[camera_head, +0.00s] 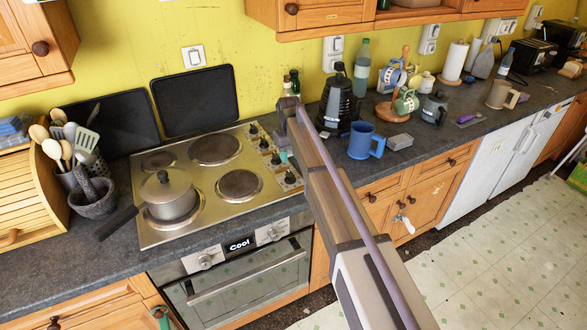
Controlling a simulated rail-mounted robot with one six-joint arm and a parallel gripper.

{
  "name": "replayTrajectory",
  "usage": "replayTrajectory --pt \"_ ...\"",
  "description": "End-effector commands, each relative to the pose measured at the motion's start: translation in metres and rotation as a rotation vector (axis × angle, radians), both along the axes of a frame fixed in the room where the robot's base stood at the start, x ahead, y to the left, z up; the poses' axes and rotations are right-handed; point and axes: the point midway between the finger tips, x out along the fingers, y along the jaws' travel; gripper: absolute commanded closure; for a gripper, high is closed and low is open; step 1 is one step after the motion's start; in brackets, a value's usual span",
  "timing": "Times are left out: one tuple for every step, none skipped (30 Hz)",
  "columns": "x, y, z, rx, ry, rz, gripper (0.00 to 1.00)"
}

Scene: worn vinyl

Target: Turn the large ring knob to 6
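The steel hob (222,174) has a column of black control knobs along its right side. The topmost knob (253,128) and the second knob (264,144) show clearly. The third knob (276,159) and the front knob (290,178) are close to my arm. I cannot read the knob markings or tell their settings. The large ring (215,149) is at the back right of the hob.
A lidded pot (168,195) stands on the front left ring, its handle pointing left. A blue mug (365,141) and a black grinder-like appliance (336,103) stand right of my arm. The oven front (245,278) has two knobs and a display reading "Cool".

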Motion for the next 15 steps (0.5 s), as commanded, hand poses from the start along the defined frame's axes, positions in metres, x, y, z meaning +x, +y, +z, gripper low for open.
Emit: replayTrajectory --pt "0.000 0.000 -0.006 0.000 0.000 -0.001 0.64" --pt "0.000 0.000 -0.009 0.000 0.000 -0.001 0.64" --pt "0.000 0.000 -0.012 0.000 0.000 -0.001 0.64" --pt "0.000 0.000 -0.015 0.000 0.000 -0.001 0.64" --pt "0.000 0.000 -0.017 0.000 0.000 -0.001 0.64" --pt "0.000 0.000 -0.021 0.000 0.000 -0.001 0.64" --pt "0.000 0.000 -0.023 0.000 0.000 -0.001 0.64" --pt "0.000 0.000 -0.026 0.000 0.000 -0.001 0.64" --pt "0.000 0.000 -0.029 0.000 0.000 -0.001 0.64" --pt "0.000 0.000 -0.031 0.000 0.000 -0.001 0.64" --pt "0.000 0.000 -0.034 0.000 0.000 -0.002 0.64" --pt "0.000 0.000 -0.037 0.000 0.000 -0.002 0.64" --pt "0.000 0.000 -0.039 0.000 0.000 -0.002 0.64" --pt "0.000 0.000 -0.042 0.000 0.000 -0.002 0.64" --pt "0.000 0.000 -0.045 0.000 0.000 -0.002 0.64"
